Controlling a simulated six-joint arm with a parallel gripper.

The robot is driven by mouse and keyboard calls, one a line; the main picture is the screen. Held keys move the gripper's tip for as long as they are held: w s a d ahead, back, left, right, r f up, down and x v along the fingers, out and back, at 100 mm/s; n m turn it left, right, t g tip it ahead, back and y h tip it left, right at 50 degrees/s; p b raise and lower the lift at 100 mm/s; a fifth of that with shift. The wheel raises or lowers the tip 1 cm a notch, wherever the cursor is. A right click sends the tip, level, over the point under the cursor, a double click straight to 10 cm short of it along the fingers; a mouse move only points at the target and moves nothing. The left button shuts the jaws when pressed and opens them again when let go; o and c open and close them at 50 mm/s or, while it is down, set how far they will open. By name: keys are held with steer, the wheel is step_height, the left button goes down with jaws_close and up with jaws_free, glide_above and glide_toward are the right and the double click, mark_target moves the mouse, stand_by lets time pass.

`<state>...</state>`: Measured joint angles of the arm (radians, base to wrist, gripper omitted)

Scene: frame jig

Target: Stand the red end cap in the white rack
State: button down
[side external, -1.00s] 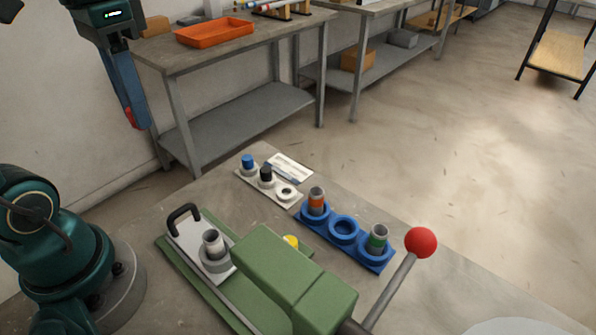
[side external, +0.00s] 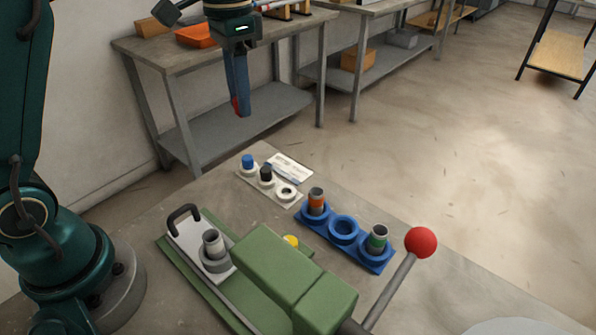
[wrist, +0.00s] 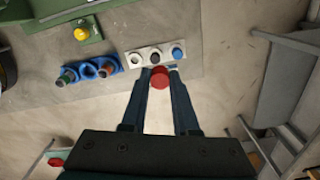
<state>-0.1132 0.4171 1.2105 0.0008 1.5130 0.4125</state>
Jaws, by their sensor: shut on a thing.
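My gripper (side external: 241,112) is shut on the red end cap (wrist: 159,77). The gripper points down and hangs in the air, high above the level of the bench. The white rack (side external: 276,191) lies on the bench, and it shows just beyond the fingertips in the wrist view (wrist: 146,52). A blue cap (side external: 248,161) and a black cap (side external: 266,174) stand in it. Its third seat (side external: 287,192) is an empty ring, at the right end in the side view.
A blue rack (side external: 371,261) beside the white one holds an orange-banded tube (side external: 316,201) and a green-banded tube (side external: 377,238), with an empty middle seat. A green jig (side external: 290,275) with a red-knobbed lever (side external: 421,242) stands in front.

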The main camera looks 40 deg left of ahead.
steer(key=shift+w+d+f+m, duration=0.45)
steer(key=shift+d+f, duration=0.7)
steer(key=shift+f, duration=1.15)
steer(key=shift+w+d+f+m, duration=0.4)
steer(key=shift+d+f, duration=0.8)
steer(key=shift+f, duration=1.05)
steer(key=shift+w+d+f+m, duration=0.45)
steer(key=shift+d+f, duration=0.7)
steer(key=shift+f, duration=1.15)
steer(key=shift+s+f, duration=0.1)
steer(key=shift+f, duration=0.15)
steer(key=shift+f, duration=0.5)
steer(key=c, duration=0.6)
jaws_free()
steer(key=shift+o, duration=0.4)
